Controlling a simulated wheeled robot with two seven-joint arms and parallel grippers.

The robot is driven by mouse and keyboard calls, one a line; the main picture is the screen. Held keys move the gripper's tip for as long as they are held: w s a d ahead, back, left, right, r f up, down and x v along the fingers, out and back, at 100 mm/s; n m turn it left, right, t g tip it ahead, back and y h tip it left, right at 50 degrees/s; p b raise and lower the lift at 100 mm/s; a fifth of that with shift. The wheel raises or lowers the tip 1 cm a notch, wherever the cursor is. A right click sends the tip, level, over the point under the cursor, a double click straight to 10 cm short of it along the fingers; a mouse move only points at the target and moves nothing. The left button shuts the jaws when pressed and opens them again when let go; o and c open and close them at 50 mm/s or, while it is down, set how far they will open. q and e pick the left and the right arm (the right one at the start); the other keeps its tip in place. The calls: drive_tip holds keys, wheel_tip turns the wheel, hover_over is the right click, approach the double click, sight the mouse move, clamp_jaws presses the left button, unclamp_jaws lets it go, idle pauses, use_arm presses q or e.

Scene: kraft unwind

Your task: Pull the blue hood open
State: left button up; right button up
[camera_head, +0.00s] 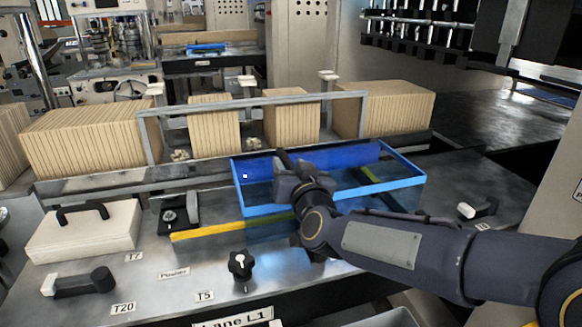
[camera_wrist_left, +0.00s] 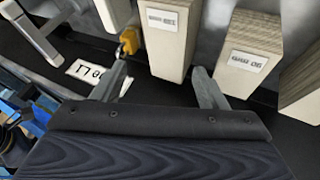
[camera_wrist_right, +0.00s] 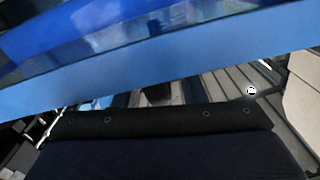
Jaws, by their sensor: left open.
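The blue hood (camera_head: 400,184), a bright blue frame with see-through panels, lies over the machine deck in the middle of the head view. My right gripper (camera_head: 287,164) is at the hood's left half, with my forearm crossing its front edge. The hood's blue bar (camera_wrist_right: 200,62) fills the upper part of the right wrist view, very close to the gripper. The right fingertips are mostly hidden, so I cannot tell whether they touch or grip the hood. My left gripper (camera_wrist_left: 161,84) is open and empty, in front of labelled upright blocks. It is outside the head view.
Stacks of brown card (camera_head: 85,140) stand behind the hood within a grey metal frame (camera_head: 250,100). A white box with a black handle (camera_head: 85,230), a black knob (camera_head: 240,265) and a yellow bar (camera_head: 205,231) are on the deck. A dark press stands at upper right.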

use_arm(q)
drive_tip(key=shift+r, duration=0.1)
use_arm(e)
drive_tip(key=s+d, duration=0.1)
drive_tip(key=s, duration=0.6)
drive_tip(key=shift+s+d, duration=0.2)
drive_tip(key=shift+s, duration=0.15)
